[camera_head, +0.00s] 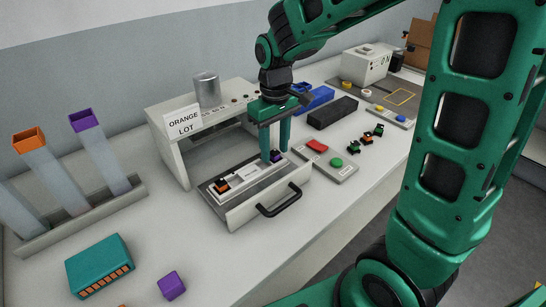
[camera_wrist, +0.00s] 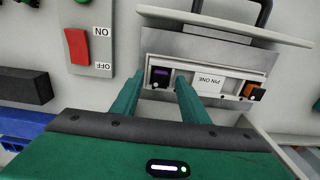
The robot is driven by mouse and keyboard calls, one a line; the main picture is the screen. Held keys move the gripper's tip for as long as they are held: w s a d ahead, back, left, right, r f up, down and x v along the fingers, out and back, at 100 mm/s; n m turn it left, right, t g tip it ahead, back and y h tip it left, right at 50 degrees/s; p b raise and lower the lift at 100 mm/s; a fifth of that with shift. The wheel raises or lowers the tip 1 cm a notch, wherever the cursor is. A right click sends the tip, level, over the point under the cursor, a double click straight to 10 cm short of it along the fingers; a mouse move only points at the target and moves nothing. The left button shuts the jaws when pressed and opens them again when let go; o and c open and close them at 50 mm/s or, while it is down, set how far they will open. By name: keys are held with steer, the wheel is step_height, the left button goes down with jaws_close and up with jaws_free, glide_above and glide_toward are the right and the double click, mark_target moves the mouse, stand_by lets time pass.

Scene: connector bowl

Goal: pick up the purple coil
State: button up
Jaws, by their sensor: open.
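A small dark block with a purple top, apparently the purple coil (camera_head: 276,156), sits at the right end of the open drawer's fixture in the head view. It also shows in the wrist view (camera_wrist: 160,72), between my fingertips. My gripper (camera_head: 274,149) is open and points down over it, one finger on each side. Whether the fingers touch it I cannot tell. An orange-topped block (camera_head: 222,185) sits at the other end of the fixture, beside a "PIN ONE" label (camera_wrist: 209,80). A separate purple cube (camera_head: 171,286) lies on the table at the front.
The drawer (camera_head: 240,215) with a black handle sticks out of a white machine labelled "ORANGE LOT" (camera_head: 182,121). A red and green switch panel (camera_head: 325,160) stands close on the right. Orange-topped and purple-topped tubes (camera_head: 100,155) and a teal box (camera_head: 98,258) are at left.

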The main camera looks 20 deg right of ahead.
jaws_close()
steer(key=shift+r, duration=0.1)
